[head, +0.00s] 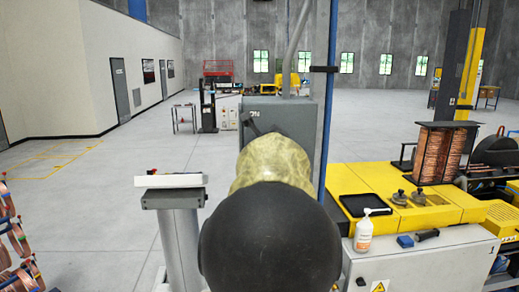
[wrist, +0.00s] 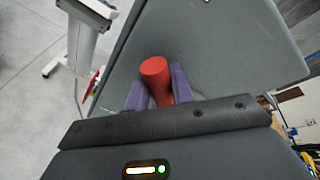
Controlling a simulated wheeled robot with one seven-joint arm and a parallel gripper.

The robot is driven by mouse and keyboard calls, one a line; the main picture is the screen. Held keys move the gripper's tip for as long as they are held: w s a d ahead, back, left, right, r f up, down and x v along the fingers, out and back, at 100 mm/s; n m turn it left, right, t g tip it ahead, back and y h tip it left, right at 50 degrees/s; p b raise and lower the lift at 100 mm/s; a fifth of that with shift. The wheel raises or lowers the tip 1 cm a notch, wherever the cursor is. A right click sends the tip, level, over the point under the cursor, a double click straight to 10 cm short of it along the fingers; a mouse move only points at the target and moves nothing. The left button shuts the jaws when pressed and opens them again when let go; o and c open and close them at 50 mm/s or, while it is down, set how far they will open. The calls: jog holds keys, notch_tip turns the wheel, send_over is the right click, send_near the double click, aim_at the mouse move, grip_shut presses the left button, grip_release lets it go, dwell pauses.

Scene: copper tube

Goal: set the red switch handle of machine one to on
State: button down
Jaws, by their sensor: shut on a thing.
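The red switch handle (wrist: 154,68) shows in the wrist view as a rounded red knob tapering toward my gripper. My gripper (wrist: 159,88) has its two purple fingers on either side of the handle, shut on it. The grey switch box (wrist: 215,35) fills the view behind it. In the head view the grey switch box (head: 290,125) stands on the far side of my arm, with lettering near its top that seems to read ON. My arm hides the lower part of the box, and the red handle cannot be made out there.
A grey pedestal (head: 178,225) stands left of my arm. A blue post (head: 328,100) rises beside the box. Open floor lies at left.

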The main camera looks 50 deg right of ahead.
jog(key=shift+s+d+r, duration=0.2)
jog(key=shift+r, duration=0.05)
jog(key=shift+m, duration=0.3)
jog(key=c, duration=1.2)
grip_release()
jog(key=shift+s, duration=0.1)
jog(key=shift+a, duration=0.1)
